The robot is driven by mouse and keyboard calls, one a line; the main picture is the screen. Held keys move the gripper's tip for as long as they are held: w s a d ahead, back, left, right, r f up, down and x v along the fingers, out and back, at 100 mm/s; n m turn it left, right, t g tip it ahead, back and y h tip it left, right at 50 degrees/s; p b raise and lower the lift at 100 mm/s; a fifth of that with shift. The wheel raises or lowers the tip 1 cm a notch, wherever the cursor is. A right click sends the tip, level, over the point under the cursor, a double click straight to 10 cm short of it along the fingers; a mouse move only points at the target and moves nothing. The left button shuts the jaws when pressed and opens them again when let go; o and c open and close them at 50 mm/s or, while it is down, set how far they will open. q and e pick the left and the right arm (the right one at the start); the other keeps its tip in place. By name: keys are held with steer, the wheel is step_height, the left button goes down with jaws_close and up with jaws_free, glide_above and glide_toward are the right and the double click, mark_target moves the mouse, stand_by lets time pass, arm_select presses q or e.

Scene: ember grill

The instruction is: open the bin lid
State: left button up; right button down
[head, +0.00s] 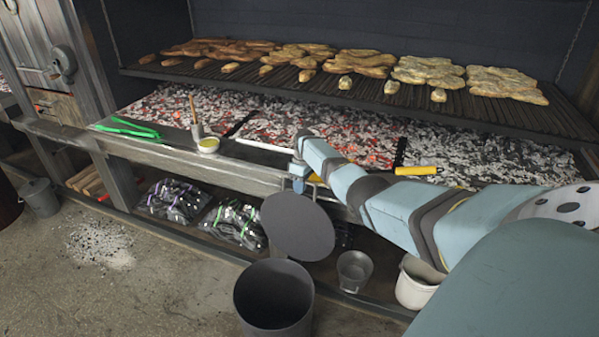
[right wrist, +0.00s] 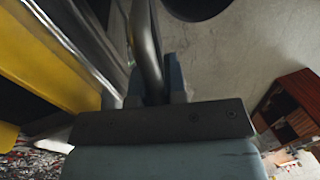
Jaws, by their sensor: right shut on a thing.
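The dark grey bin (head: 273,305) stands on the floor at the bottom of the head view, and its round mouth is uncovered. Its round dark lid (head: 297,227) is tilted up steeply above and behind the mouth. My right gripper (head: 299,186) is at the lid's upper edge, in front of the grill ledge. In the right wrist view my right gripper (right wrist: 158,88) is shut on a curved grey metal bar (right wrist: 146,45), which looks like the lid's handle. Where the bar joins the lid is hidden. My left gripper is not in view.
The grill ledge (head: 225,174) runs close behind the lid, with a yellow-handled tool (head: 418,171) on it. A small metal bucket (head: 354,270) and a white bucket (head: 415,283) stand right of the bin. Charcoal bags (head: 235,222) lie under the ledge. The floor at left is mostly clear.

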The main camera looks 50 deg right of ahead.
stand_by(0.3)
steer(key=c, duration=1.2)
jaws_free()
steer(key=shift+o, duration=0.2)
steer(key=s+v, duration=0.1)
steer(key=v, duration=1.2)
steer(key=shift+w+d+r, duration=0.15)
steer(key=shift+w+r, duration=0.2)
steer(key=shift+w, duration=0.15)
